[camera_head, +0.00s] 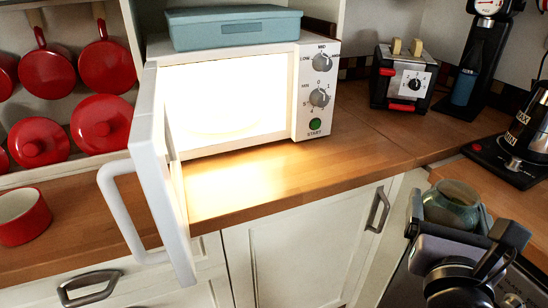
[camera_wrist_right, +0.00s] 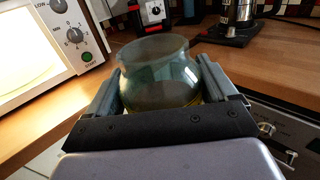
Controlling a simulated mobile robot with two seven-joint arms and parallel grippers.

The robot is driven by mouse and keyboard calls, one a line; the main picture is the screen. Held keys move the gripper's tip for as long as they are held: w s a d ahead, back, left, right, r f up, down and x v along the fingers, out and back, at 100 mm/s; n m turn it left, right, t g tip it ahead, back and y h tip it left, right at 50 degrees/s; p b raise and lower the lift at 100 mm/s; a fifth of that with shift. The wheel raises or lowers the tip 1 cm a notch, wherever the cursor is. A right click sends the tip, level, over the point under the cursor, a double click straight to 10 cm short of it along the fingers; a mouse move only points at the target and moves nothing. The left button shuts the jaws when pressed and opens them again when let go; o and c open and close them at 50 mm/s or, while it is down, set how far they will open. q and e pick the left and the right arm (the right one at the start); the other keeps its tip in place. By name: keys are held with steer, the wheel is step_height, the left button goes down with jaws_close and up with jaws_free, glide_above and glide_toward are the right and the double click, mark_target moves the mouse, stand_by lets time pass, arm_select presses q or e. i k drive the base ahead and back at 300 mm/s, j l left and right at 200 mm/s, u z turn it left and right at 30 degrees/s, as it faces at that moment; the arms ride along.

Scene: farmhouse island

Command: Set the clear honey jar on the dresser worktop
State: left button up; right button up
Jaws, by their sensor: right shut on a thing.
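The clear honey jar (camera_head: 455,206) is a greenish glass jar with a wide open mouth. My right gripper (camera_head: 468,228) is shut on it, at the lower right of the head view. In the right wrist view the jar (camera_wrist_right: 158,72) stands upright between the two fingers (camera_wrist_right: 160,92), with a little amber at its base. The wooden dresser worktop (camera_head: 270,180) runs across the middle of the head view, and the jar is in front of its right part. My left gripper is not in view.
A microwave (camera_head: 300,95) stands on the worktop with its lit door (camera_head: 160,170) swung open toward me. A red pot (camera_head: 22,218) sits at the left. Bare worktop lies between microwave and toaster.

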mark_target(104, 207)
steer(key=k+z, duration=0.1)
steer(key=z, duration=0.4)
steer(key=k+j+z, duration=0.1)
steer(key=z, duration=0.4)
steer(key=k+z, duration=0.2)
steer(key=z, duration=0.2)
steer(key=k+z, duration=0.2)
steer(key=z, duration=0.2)
steer(key=k+j+u, duration=0.1)
steer(key=u, duration=0.2)
steer(key=k+j+u, duration=0.25)
steer(key=u, duration=0.45)
steer(key=k+j+u, duration=0.1)
steer(key=u, duration=0.75)
steer(key=j+u, duration=0.15)
steer(key=u, duration=0.3)
steer(key=j+u, duration=0.1)
steer(key=u, duration=0.35)
steer(key=i+l+z, duration=0.1)
steer(key=i+l, duration=0.05)
steer(key=l, duration=0.05)
